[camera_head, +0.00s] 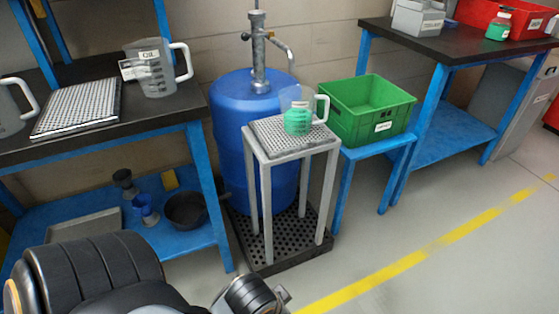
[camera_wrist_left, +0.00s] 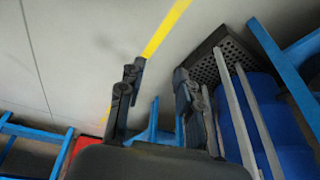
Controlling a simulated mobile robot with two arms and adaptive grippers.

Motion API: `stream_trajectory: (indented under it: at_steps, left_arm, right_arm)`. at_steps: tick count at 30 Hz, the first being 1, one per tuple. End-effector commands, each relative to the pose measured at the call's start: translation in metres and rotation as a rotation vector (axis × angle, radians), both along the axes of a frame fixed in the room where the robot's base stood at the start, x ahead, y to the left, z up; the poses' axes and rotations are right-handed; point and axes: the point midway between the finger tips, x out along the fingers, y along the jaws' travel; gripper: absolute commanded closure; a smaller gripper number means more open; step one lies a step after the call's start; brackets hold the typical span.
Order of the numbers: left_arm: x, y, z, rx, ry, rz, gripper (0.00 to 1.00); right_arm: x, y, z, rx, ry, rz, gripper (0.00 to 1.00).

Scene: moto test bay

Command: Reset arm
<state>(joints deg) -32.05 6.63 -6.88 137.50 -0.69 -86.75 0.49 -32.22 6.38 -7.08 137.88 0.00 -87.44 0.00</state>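My left arm (camera_head: 95,270) comes in at the lower left of the head view, in front of the left bench. Part of its far end shows at the bottom edge, low in front of the drum stand. In the left wrist view my left gripper (camera_wrist_left: 158,75) has its two dark fingers spread apart, with nothing between them. Beyond the fingers are floor, a yellow line and blue frame legs. My right gripper is in neither view.
A jug with green liquid (camera_head: 298,118) stands on a grey stand (camera_head: 318,160) before a blue drum (camera_head: 228,130). A green crate (camera_head: 370,92) sits to its right. The left bench (camera_head: 100,132) holds jugs. Floor at the right is clear.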

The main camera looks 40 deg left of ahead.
Motion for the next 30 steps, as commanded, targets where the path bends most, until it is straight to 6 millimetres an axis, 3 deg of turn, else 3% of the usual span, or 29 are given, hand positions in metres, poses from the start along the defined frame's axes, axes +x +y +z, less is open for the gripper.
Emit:
stream_trajectory:
  at_steps: [3, 20, 23, 30]
  left_arm:
    - [-0.008, -0.004, 0.0, -0.009, 0.02, -0.021, 0.65]
    - [-0.005, -0.003, -0.004, -0.006, 0.025, -0.016, 0.65]
    - [0.0, -0.004, -0.017, -0.006, 0.04, -0.017, 0.65]
    - [-0.003, -0.006, -0.082, -0.003, 0.09, -0.025, 0.65]
  right_arm:
    - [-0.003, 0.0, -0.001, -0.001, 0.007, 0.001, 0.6]
    - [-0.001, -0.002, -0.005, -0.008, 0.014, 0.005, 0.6]
    - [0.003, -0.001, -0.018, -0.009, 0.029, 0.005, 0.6]
    - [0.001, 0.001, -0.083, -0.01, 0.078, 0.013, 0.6]
